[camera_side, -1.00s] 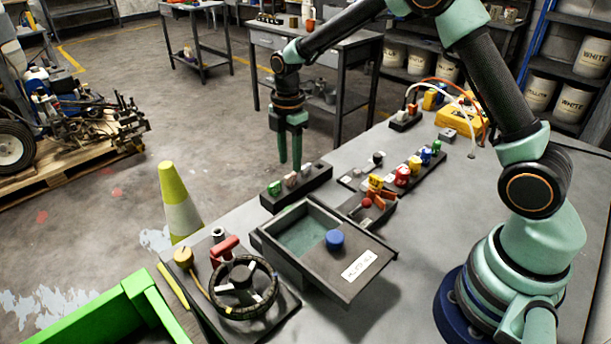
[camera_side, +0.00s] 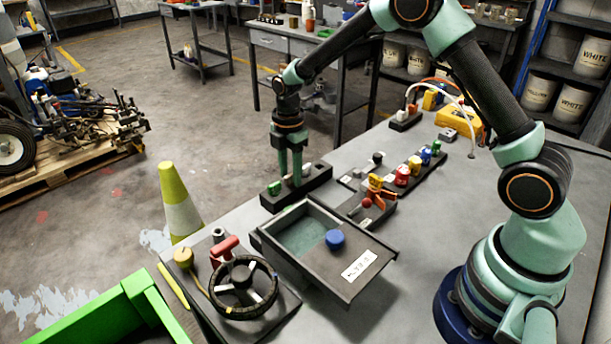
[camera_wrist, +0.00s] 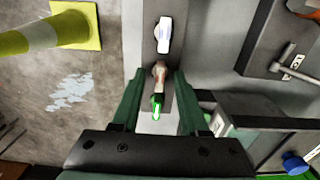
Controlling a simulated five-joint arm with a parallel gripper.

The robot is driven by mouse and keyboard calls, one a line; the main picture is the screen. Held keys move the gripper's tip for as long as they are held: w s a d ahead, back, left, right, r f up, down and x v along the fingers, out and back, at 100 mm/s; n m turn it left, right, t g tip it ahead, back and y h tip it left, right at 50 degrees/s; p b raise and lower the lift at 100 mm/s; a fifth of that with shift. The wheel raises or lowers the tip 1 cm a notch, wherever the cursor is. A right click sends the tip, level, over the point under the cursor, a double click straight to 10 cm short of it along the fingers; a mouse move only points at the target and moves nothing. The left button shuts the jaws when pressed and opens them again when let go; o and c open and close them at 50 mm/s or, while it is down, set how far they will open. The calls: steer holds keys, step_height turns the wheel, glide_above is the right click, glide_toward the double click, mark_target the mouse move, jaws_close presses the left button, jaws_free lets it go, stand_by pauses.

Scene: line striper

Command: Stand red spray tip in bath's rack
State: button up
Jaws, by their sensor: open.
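A dark strip (camera_side: 318,181) at the table's far left edge holds a green tip (camera_side: 274,187), a dull reddish-brown tip (camera_wrist: 159,76) and a white tip (camera_wrist: 164,36). The brown one may be the red spray tip; its colour is muddied. My gripper (camera_side: 290,180) is open and lowered over the strip. In the wrist view its fingers (camera_wrist: 158,78) stand on both sides of the brown tip, apart from it. The bath (camera_side: 262,243) is a grey box with a greenish inside and a partly drawn-back lid with a blue knob (camera_side: 335,239). I cannot make out its rack.
A second strip with several coloured pieces, among them a red one (camera_side: 402,176), runs right of the bath's back. A small tray with a red-ended tool (camera_side: 367,202) lies behind the bath. A handwheel (camera_side: 244,287) stands at front left.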

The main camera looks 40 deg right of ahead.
jaws_close()
steer(key=shift+r, duration=0.75)
stand_by(0.4)
steer(key=shift+r, duration=2.35)
